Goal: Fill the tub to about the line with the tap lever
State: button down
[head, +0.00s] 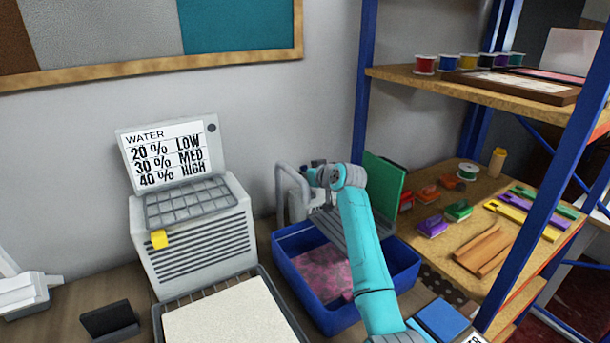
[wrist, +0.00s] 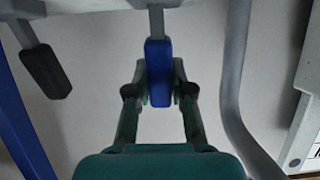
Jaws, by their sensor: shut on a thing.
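The blue tub (head: 404,264) stands on the bench under the grey tap (head: 281,195). Pinkish-red mottled contents show inside it; I cannot make out a fill line or the water level. My gripper (head: 318,176) is at the tap, above the tub's back edge. In the wrist view my gripper (wrist: 159,92) is shut on a blue tap lever (wrist: 157,58), with one finger on each side. A second, dark lever (wrist: 46,70) hangs to the left, apart from the fingers. The curved grey spout (wrist: 232,90) is to the right. My arm hides part of the tub.
A grey machine (head: 195,245) with a WATER card (head: 168,152) listing 20% LOW, 30% MED, 40% HIGH stands left of the tub. A tray with a cream mat (head: 232,318) lies in front. A blue-post shelf (head: 364,90) with tools and spools stands close on the right.

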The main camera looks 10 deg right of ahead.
jog(key=shift+s+d+t, duration=0.1)
jog(key=shift+s+t, duration=0.15)
jog(key=shift+t, duration=0.15)
jog(key=shift+s+d+r+t+y, duration=0.2)
jog(key=shift+s+t+y, duration=0.25)
jog(key=shift+t, duration=0.45)
jog(key=c, duration=1)
grip_release()
jog(key=shift+s, duration=0.15)
jog(key=v, duration=0.7)
jog(key=shift+s, duration=0.15)
